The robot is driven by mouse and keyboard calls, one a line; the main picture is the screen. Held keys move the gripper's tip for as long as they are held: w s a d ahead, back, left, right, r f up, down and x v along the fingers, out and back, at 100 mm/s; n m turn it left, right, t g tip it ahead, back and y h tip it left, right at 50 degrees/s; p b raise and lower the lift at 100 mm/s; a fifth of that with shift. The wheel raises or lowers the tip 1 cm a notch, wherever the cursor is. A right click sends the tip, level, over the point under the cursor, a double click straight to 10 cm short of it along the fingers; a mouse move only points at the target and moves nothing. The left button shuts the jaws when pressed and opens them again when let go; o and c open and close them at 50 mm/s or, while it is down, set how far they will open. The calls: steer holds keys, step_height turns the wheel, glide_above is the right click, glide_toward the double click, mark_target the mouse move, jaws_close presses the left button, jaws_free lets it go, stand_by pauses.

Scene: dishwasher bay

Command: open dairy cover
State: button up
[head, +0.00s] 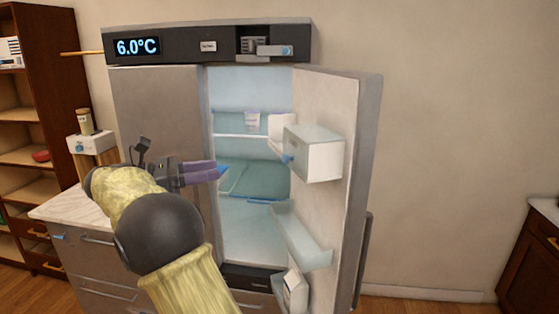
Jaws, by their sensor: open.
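The dairy box (322,162) is a white bin with a pale top, mounted high on the inner side of the open fridge door (362,120). Its cover looks closed, though the angle makes this hard to tell. A small blue tab (288,158) shows at its left edge. My gripper (221,172) has purple fingers with blue tips and points right, in front of the fridge opening. In the picture it is left of the dairy box and apart from it. It is open, and nothing shows between its fingers.
The fridge's left door (158,115) is shut. Inside are shelves (240,134) and a teal drawer (262,180). A lower door bin (303,238) sticks out below the dairy box. A counter (62,206) stands at left. The floor right of the door is clear.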

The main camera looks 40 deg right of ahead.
mark_target(283, 160)
steer(key=p+x, duration=0.3)
steer(key=x, duration=1.4)
steer(key=shift+d+p, duration=0.2)
steer(key=shift+p, duration=0.2)
steer(key=shift+f, duration=0.1)
jaws_close()
